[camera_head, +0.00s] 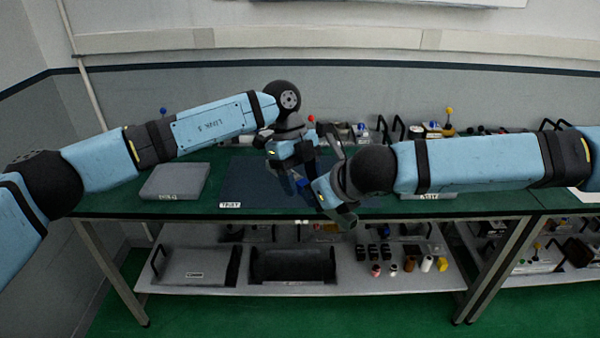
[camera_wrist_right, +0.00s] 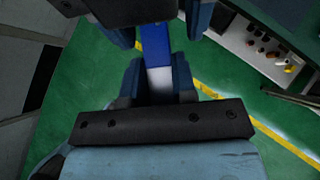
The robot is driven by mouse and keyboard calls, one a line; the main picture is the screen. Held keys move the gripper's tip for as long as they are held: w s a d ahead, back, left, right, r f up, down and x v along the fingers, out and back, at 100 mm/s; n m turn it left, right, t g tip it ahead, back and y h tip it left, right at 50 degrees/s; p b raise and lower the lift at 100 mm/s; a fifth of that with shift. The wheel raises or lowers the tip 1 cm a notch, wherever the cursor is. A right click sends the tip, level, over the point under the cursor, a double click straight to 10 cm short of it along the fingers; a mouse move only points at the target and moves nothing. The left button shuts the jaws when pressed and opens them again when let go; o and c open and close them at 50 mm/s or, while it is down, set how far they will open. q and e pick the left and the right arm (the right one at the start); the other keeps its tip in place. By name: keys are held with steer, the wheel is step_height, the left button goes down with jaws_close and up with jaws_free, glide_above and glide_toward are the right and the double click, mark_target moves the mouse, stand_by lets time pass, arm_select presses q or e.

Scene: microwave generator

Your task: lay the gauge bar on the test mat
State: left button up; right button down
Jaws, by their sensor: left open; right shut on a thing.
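The gauge bar (camera_wrist_right: 155,45) is a narrow bar, bright blue with a white section in the right wrist view. My right gripper (camera_wrist_right: 157,80) is shut on it around the white part. The bar runs up between the fingers of my left gripper (camera_wrist_right: 156,25), which is open with a finger on either side. In the head view, my left gripper (camera_head: 292,178) and right gripper (camera_head: 322,190) meet above the bench, and only a bit of blue bar (camera_head: 303,184) shows. The test mat (camera_head: 245,180) is a dark blue sheet on the bench, partly behind the grippers; its visible part is bare.
A grey flat block (camera_head: 174,181) lies left of the mat on the green bench (camera_head: 110,203). Small bottles and fittings stand along the back. A lower shelf (camera_head: 345,280) holds trays and several small parts. My right arm covers much of the bench's right side.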

arm_select(q)
steer(key=c, duration=1)
jaws_close()
arm_select(e)
steer(key=c, duration=0.8)
jaws_free()
steer(key=shift+c, duration=0.2)
